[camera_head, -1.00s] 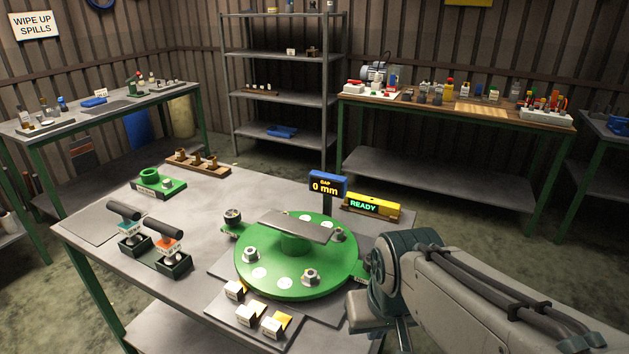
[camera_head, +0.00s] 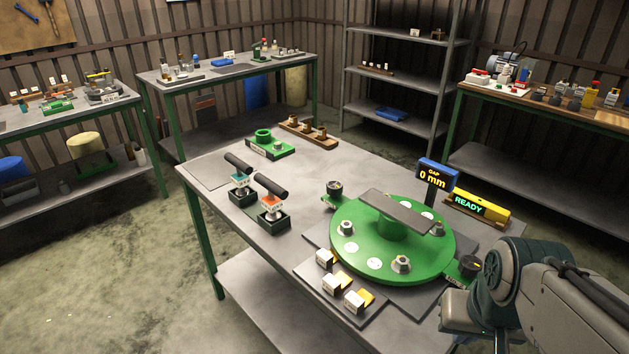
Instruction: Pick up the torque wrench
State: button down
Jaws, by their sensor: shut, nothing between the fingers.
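Two tools with black cylindrical handles stand upright in dark holders on the near table, left of the green disc. The left tool (camera_head: 239,166) has a white and teal collar. The right tool (camera_head: 270,186) has an orange collar. I cannot tell by shape which one is the torque wrench. My gripper (camera_head: 460,318) is at the lower right, beside the green disc's right edge and well apart from both tools. It is shut and empty; its fingertips are mostly hidden or cut off by the frame.
The green disc (camera_head: 345,262) with bolts and a grey plate fills the table's right part. A gap display (camera_head: 437,175) and a yellow READY unit (camera_head: 481,206) stand behind it. Small labelled boxes (camera_head: 334,285) lie in front. A green fixture (camera_head: 270,147) and wooden rack (camera_head: 309,133) stand behind the tools.

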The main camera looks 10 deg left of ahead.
aim_at(273, 202)
jog(key=k, duration=0.5)
jog(key=u, duration=1.85)
jog(key=i, duration=2.25)
jog(key=z, duration=2.9)
